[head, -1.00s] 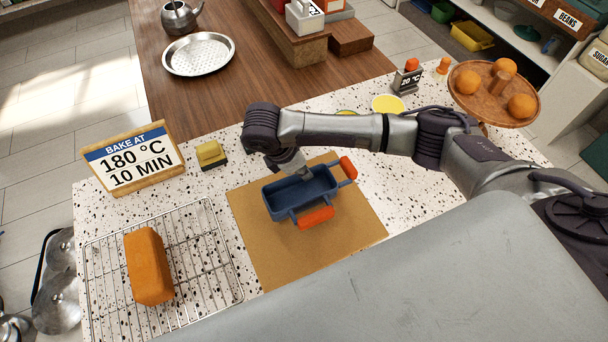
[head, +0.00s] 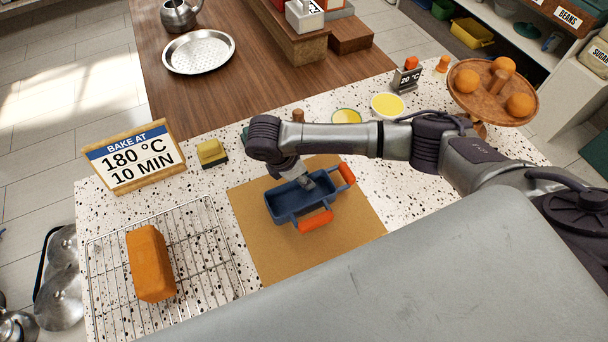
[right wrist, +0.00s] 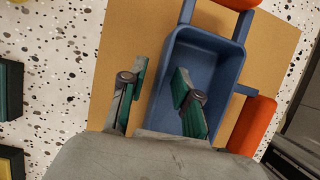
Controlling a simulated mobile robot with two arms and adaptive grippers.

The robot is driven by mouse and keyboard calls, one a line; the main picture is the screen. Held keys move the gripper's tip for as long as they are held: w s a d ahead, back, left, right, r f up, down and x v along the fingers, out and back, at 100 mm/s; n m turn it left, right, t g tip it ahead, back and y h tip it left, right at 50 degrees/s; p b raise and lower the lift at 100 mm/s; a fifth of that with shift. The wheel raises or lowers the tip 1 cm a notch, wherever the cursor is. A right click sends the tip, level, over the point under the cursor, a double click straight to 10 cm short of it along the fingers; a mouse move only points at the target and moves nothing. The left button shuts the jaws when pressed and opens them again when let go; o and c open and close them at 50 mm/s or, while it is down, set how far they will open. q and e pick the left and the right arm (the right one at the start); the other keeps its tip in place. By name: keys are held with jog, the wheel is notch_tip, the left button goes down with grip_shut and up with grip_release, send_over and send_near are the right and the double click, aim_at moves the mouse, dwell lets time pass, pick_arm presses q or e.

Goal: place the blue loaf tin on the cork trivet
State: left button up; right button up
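The blue loaf tin (head: 284,212), with orange handle grips, sits upright within the square tan cork trivet (head: 262,252) and appears to rest on it. My right gripper (head: 300,182) is over the tin's far left part in the head view. In the right wrist view the gripper (right wrist: 160,95) is open. One finger is outside the tin's left wall and the other is inside the tin (right wrist: 205,50). Gaps show between the fingers and the wall. The trivet also shows there (right wrist: 272,50). My left gripper is not in view.
A wire rack (head: 212,262) with a brown loaf (head: 150,263) stands at left. A bake sign (head: 133,160) and a yellow-topped block (head: 211,152) stand behind. Yellow dishes (head: 388,104) and a fruit stand (head: 476,100) are beyond my right arm.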

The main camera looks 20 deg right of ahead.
jog(key=shift+r, duration=0.1)
jog(key=v, duration=1.2)
jog(key=shift+b, duration=0.4)
